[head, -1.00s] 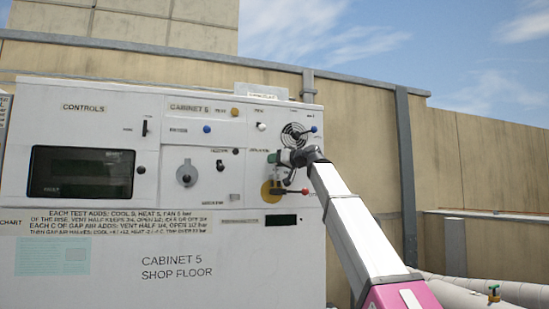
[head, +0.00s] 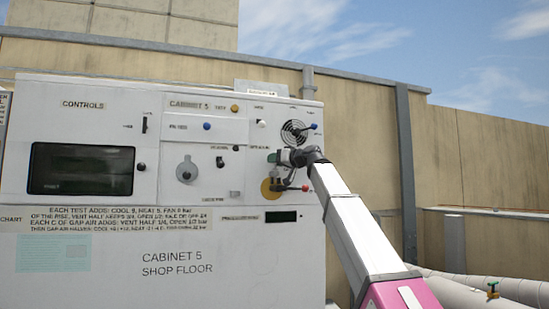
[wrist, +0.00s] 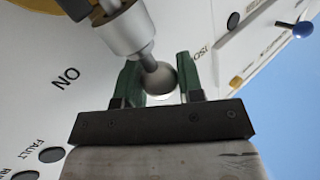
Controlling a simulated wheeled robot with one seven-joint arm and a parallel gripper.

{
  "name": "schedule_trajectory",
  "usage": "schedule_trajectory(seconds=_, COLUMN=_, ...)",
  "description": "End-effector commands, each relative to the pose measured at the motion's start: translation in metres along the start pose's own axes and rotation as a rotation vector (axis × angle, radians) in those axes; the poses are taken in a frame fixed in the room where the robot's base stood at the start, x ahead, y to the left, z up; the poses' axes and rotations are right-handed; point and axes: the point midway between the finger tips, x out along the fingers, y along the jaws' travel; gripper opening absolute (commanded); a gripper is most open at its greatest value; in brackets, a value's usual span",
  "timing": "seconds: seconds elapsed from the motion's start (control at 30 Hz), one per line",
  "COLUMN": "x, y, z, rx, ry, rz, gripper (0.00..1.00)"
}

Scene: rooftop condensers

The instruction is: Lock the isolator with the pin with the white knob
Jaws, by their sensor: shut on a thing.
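The isolator's yellow disc (head: 267,188) is on the right part of the cabinet front, with a red-tipped handle (head: 304,188) at its lower right. A bit of the yellow disc also shows at the top left of the wrist view (wrist: 38,4). In the wrist view my gripper (wrist: 161,84) has its green fingers shut on the round knob (wrist: 161,79) of a metal pin. The knob looks grey in shade and white on its lower side. The pin's shank runs into a metal collar (wrist: 123,30). In the head view my gripper (head: 283,157) is just above the disc and hides the pin.
A fan vent (head: 293,132) with a blue-knobbed lever (head: 313,126) is just above my gripper. Dials, buttons and a dark display window (head: 80,170) fill the cabinet front to the left. Pipes (head: 480,291) run at the lower right.

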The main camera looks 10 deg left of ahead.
Motion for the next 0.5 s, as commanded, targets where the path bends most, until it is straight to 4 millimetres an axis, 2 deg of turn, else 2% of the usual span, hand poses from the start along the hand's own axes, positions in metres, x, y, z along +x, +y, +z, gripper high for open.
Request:
schedule_trajectory(seconds=0.17, x=0.0, y=0.0, z=-0.0001, rx=0.0, ry=0.0, rz=0.0, gripper=0.1)
schedule_trajectory(seconds=0.2, x=0.0, y=0.0, z=-0.0001, rx=0.0, ry=0.0, rz=0.0, gripper=0.48)
schedule_trajectory(seconds=0.27, x=0.0, y=0.0, z=-0.0002, rx=0.0, ry=0.0, rz=0.0, gripper=0.64)
schedule_trajectory(seconds=0.5, x=-0.0001, y=0.0, z=0.0, rx=0.0, ry=0.0, rz=0.0, gripper=0.64)
